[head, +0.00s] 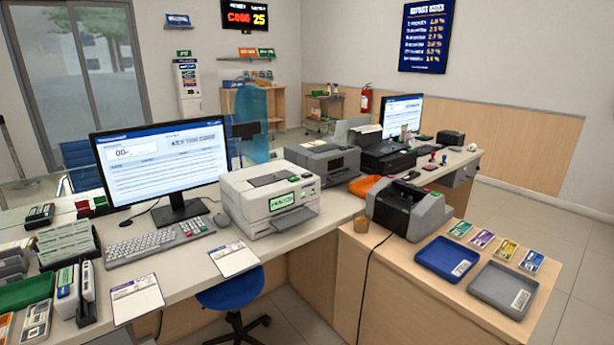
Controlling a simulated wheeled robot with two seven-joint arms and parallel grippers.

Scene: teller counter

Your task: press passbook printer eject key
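A white printer (240,215), which appears to be the passbook printer, stands on the counter right of the large monitor. Its front has a green-and-white panel or label (283,202), too small to read surely. Small keys (308,191) sit to the right of that panel; I cannot tell which is the eject key. An output ledge (284,221) juts out below the panel. Neither of my grippers shows in the head view, and nothing touches the printer.
A monitor (160,160) and keyboard (145,246) stand left of the printer. A grey machine (405,210) with a dark cable stands to the right, near a blue tray (449,257) and a grey tray (503,289). A blue stool (230,290) is below the counter's front edge.

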